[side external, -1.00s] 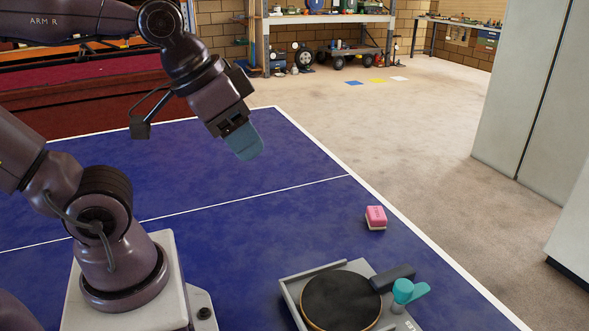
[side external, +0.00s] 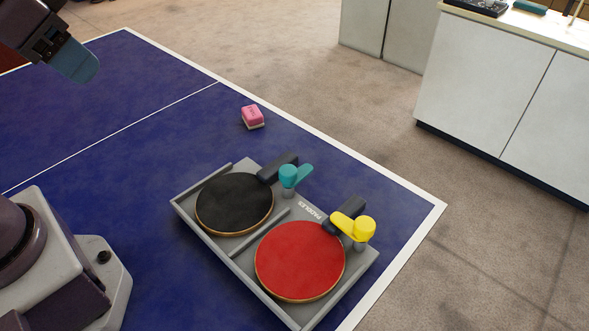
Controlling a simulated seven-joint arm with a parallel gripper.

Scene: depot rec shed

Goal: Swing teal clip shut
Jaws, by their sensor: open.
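The teal clip (side external: 288,176) stands on a short grey post at the far edge of the grey tray (side external: 243,260). Its lever points right, away from the dark handle (side external: 278,167) of the black paddle (side external: 234,205), and does not lie across it. The black paddle lies in the tray's left bay. My gripper (side external: 78,64), with blue-grey fingers, hangs at the upper left, well apart from the clip and tray. It is open, with nothing seen in it. The gap between its fingers is hard to see from this angle.
A red paddle (side external: 300,261) lies in the right bay; the yellow clip (side external: 363,229) has its lever across that paddle's handle. A pink-and-white block (side external: 252,115) sits behind the tray. The blue table (side external: 130,120) is clear between my gripper and the tray.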

